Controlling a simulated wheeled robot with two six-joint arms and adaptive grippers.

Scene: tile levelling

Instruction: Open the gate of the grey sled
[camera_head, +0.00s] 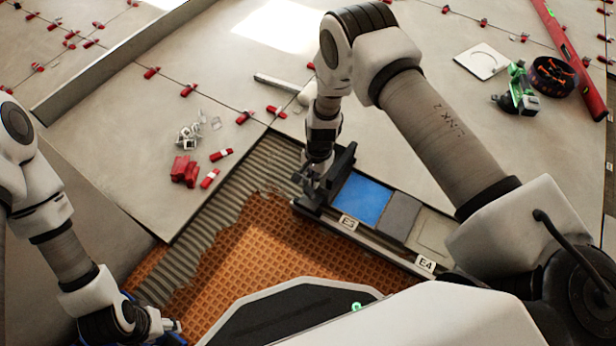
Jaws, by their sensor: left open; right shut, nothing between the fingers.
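The grey sled (382,241) lies on the orange mat, with labels E3 and E4 on its front rail. It holds a blue tile (362,199), a dark grey tile (400,215) and a beige one. A dark upright plate (343,165), which looks like the gate, stands at the sled's left end, partly behind my gripper. My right gripper (307,187) points down right beside this plate, shut and empty; I cannot tell whether it touches it. My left gripper (172,327) is open and empty at the lower left, low over the mat's edge and away from the sled.
Orange waffle mat (262,240) and ridged grey adhesive (200,242) lie left of the sled. Red wedges (184,171) and clear clips (188,135) lie on the large tiles. A green tool (520,90), a dark round container (553,76) and a red level (572,50) are at the upper right.

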